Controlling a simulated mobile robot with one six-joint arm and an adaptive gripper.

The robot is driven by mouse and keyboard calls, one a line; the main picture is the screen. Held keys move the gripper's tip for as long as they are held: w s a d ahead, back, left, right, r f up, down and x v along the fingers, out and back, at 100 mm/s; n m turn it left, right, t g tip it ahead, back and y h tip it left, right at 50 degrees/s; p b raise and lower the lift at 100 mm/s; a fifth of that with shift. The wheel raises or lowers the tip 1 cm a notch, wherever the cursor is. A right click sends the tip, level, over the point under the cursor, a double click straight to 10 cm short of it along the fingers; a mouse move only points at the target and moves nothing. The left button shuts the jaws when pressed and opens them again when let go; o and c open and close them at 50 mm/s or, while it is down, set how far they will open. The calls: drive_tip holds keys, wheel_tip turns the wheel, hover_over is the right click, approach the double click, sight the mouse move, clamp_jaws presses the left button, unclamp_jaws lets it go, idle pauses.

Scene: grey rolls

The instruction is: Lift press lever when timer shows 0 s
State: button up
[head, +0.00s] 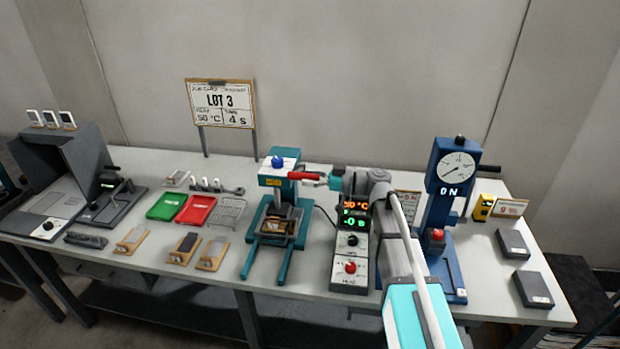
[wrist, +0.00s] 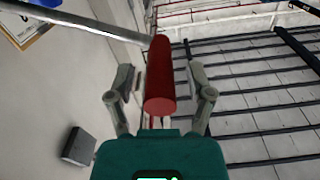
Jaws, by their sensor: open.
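The teal press (head: 272,181) stands mid-table with its lever's red grip (head: 303,176) pointing right, roughly level. My gripper (head: 324,180) is at the outer end of that grip. In the wrist view the red grip (wrist: 160,80) lies between the two open fingers (wrist: 161,76), with a gap on each side. The control box (head: 350,245) beside the press has a lit display (head: 355,213). Its top line is orange and looks like 50 °C; its bottom green line looks like -0 s, though small and hard to read.
A sign (head: 222,103) reads LOT 3, 50 °C, 4 s. A blue dial-gauge stand (head: 457,168) is close right of my arm. Green (head: 166,206) and red (head: 196,209) trays lie left of the press. Dark blocks (head: 513,243) lie at the right.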

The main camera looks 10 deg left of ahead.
clamp_jaws()
drive_tip(key=shift+r, duration=0.1)
idle(0.4)
